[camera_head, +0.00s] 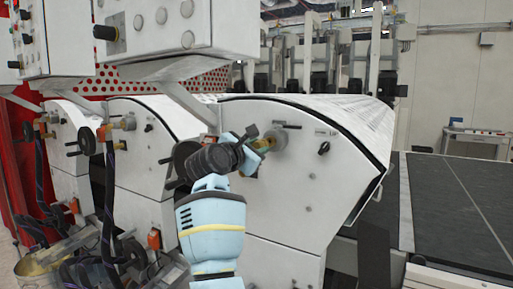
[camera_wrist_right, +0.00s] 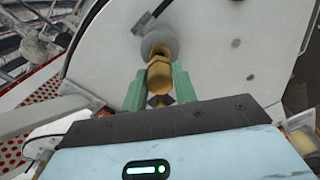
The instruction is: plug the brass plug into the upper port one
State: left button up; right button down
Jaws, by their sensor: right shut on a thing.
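My right gripper (camera_head: 256,147) is at the upper front of the white machine panel. In the right wrist view its green fingers (camera_wrist_right: 159,86) are shut on the brass plug (camera_wrist_right: 160,75). The plug points at a round grey port (camera_wrist_right: 158,41), and its tip overlaps the port's face. I cannot tell whether it is inside or just in front. In the head view the plug (camera_head: 263,144) is partly hidden by the gripper, and the port (camera_head: 278,139) is just to its right. My left gripper is out of view.
A black handwheel (camera_head: 183,161) is left of my right wrist. A black knob (camera_head: 324,148) is on the panel right of the port. Dark hoses (camera_head: 107,195) with brass fittings hang at the left. A metal bucket (camera_head: 42,265) stands at the lower left.

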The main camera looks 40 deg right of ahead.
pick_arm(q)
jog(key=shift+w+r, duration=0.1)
pick_arm(e)
jog(key=shift+x, duration=1.35)
dwell(0.6)
jog(key=c, duration=1)
grip_release()
jog(key=shift+c, duration=0.2)
jog(key=b+v, duration=0.1)
jog(key=v, duration=0.6)
jog(key=shift+s+a, duration=0.1)
jog(key=shift+a, duration=0.25)
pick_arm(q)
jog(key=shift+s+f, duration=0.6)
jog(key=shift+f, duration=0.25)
pick_arm(e)
jog(key=shift+a, duration=0.1)
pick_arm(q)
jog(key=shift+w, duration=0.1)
